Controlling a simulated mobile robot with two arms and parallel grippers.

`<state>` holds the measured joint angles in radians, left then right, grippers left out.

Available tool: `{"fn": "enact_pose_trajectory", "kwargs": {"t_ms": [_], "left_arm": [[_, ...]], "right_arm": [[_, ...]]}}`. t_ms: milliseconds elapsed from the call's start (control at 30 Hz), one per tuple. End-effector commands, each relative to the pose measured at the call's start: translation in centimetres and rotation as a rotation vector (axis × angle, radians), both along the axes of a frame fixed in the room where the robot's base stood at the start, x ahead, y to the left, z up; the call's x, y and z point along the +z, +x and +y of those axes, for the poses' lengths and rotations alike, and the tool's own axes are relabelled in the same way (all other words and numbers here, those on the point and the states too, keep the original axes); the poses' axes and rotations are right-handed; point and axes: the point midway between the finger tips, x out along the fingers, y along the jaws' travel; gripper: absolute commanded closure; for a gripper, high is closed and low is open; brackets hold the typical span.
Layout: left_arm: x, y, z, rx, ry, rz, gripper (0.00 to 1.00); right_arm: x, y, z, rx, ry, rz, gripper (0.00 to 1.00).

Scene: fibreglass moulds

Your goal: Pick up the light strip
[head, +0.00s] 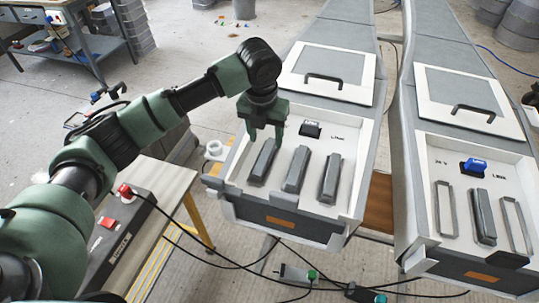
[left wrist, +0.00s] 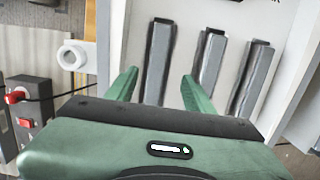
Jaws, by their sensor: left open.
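Three grey strips lie side by side in the left mould tray (head: 231,184): a left strip (head: 263,162), a middle strip (head: 296,169) and a right strip (head: 331,179). I cannot tell which one is meant by the light strip. My left gripper (head: 264,136) is open and empty, pointing down over the left strip. In the left wrist view, the left strip (left wrist: 158,52) shows between the spread fingers (left wrist: 160,75), apart from both. The middle strip (left wrist: 210,58) and right strip (left wrist: 254,75) lie to the right. My right gripper is out of view.
The right mould tray (head: 421,197) holds one grey strip (head: 482,216) between two frame outlines. A black block (head: 310,130) sits behind the left tray's strips. A bench with a red-button box (head: 122,236) stands at the left. Cables cross the floor in front.

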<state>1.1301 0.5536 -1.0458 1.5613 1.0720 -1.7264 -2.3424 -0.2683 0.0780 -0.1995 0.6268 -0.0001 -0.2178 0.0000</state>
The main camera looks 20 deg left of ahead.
Motion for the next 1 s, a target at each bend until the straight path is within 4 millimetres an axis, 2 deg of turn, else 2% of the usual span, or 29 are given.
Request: {"fn": "enact_pose_trajectory", "kwargs": {"t_ms": [67, 300, 367, 467, 600, 700, 833, 867, 1000], "left_arm": [[-0.7, 0.1, 0.0, 0.000, 0.000, 0.004, 0.47], [-3.3, 0.5, 0.3, 0.002, 0.001, 0.005, 0.47], [-4.2, 0.6, 0.5, 0.003, 0.002, 0.006, 0.47], [-5.8, 0.9, 0.5, 0.002, 0.000, 0.005, 0.47], [-7.1, 1.1, 0.5, 0.001, 0.000, 0.000, 0.47], [-7.3, 1.2, 0.5, 0.000, 0.000, -0.001, 0.47], [-7.3, 1.2, 0.5, 0.000, 0.000, -0.001, 0.47], [-7.3, 1.2, 0.5, 0.000, 0.000, -0.001, 0.53], [-7.3, 1.2, 0.5, 0.000, 0.000, -0.001, 0.92]], "right_arm": [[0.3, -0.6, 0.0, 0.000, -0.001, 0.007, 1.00], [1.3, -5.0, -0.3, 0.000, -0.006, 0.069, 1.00], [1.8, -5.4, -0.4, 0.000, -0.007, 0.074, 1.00], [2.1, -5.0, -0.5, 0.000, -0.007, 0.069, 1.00], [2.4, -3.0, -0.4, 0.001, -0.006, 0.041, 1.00], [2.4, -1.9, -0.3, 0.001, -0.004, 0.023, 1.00], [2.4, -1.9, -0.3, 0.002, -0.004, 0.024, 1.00], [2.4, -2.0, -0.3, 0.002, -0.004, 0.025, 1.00], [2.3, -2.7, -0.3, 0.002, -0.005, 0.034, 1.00]]}}
